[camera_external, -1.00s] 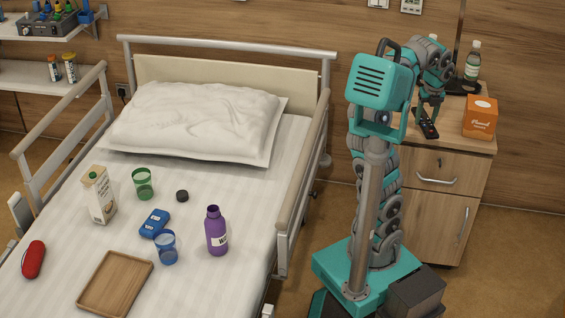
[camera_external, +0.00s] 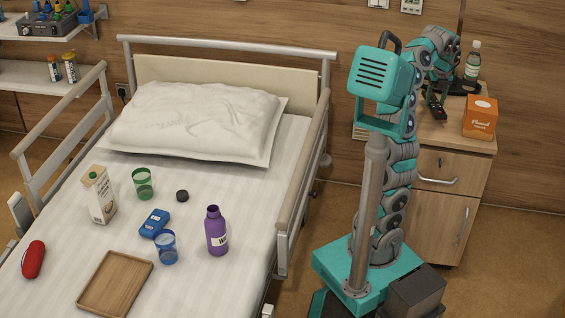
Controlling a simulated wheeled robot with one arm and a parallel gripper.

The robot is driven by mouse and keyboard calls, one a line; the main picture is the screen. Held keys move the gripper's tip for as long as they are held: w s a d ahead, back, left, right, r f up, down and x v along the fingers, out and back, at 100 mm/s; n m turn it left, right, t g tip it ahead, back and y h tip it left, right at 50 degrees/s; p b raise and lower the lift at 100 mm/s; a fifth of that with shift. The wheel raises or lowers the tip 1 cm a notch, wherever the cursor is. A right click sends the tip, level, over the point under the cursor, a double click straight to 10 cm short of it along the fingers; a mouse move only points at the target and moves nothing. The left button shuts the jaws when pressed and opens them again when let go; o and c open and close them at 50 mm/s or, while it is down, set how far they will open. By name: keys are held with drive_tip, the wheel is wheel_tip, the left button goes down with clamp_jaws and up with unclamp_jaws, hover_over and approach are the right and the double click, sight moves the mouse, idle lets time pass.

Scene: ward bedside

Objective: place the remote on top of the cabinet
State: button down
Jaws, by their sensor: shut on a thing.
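The dark remote (camera_external: 437,108) is at the cabinet top, with small buttons showing on its face. My gripper (camera_external: 438,92) is shut on it from above, partly hidden by my arm. The remote is over the left part of the wooden cabinet (camera_external: 455,143); I cannot tell whether it touches the surface. The cabinet stands right of the bed, with a drawer above a door, and my column and arm cover its left side.
An orange box (camera_external: 480,118) stands at the right of the cabinet top. A clear bottle (camera_external: 472,61) stands at the back, near a dark object (camera_external: 464,87). Bare top shows in front of the remote. The bed (camera_external: 200,190) with several objects is at left.

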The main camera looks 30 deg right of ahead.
sight(435, 103)
drive_tip(key=shift+w+d, duration=0.1)
drive_tip(key=shift+f, duration=1.75)
drive_tip(key=shift+f, duration=0.1)
drive_tip(key=shift+c, duration=0.9)
unclamp_jaws()
drive_tip(key=r, duration=0.4)
drive_tip(key=s+r, duration=0.1)
drive_tip(key=r, duration=0.7)
drive_tip(key=shift+s+a, duration=0.3)
drive_tip(key=shift+a, duration=0.1)
